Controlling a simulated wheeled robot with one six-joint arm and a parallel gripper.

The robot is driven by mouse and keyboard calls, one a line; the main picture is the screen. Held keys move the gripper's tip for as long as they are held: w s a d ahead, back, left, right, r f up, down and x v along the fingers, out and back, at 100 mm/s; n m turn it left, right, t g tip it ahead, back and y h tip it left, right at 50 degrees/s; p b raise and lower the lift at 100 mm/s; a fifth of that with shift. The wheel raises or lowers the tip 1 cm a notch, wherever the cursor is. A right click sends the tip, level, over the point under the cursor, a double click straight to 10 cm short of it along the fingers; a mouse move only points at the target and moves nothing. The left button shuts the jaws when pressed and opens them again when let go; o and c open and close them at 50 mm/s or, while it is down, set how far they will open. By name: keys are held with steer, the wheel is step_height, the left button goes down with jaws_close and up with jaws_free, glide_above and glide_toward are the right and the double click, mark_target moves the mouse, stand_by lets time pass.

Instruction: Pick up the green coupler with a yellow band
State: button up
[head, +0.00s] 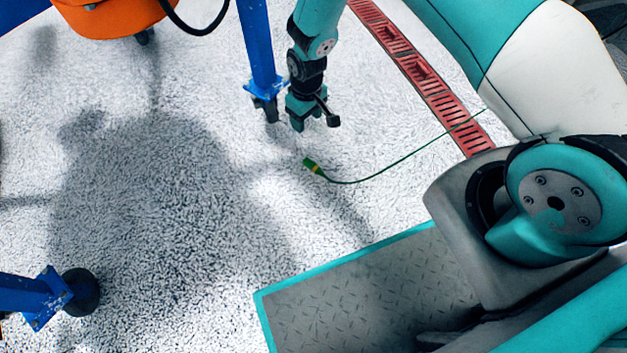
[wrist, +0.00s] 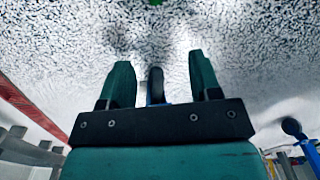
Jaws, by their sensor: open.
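The green coupler with a yellow band (head: 314,167) lies on the speckled floor in the head view, at the end of a thin green cable (head: 400,159). My gripper (head: 315,126) is above the floor, a little behind the coupler and apart from it. In the wrist view my gripper (wrist: 160,82) shows two teal fingers spread apart with nothing between them. A small green spot shows at the top edge of the wrist view; I cannot tell for sure that it is the coupler.
A blue leg (head: 256,45) stands close to the left of my gripper. Another blue leg with a black foot (head: 82,292) is at lower left. An orange container (head: 110,14) is at upper left. A red slotted grate (head: 425,80) runs along the right. Open floor surrounds the coupler.

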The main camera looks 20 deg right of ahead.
steer(key=b, duration=0.9)
glide_above(310, 163)
step_height(310, 163, down, 18)
steer(key=shift+r, duration=0.15)
step_height(310, 163, down, 5)
steer(key=b, duration=0.4)
steer(key=shift+b, duration=0.35)
steer(key=shift+c, duration=0.3)
jaws_close()
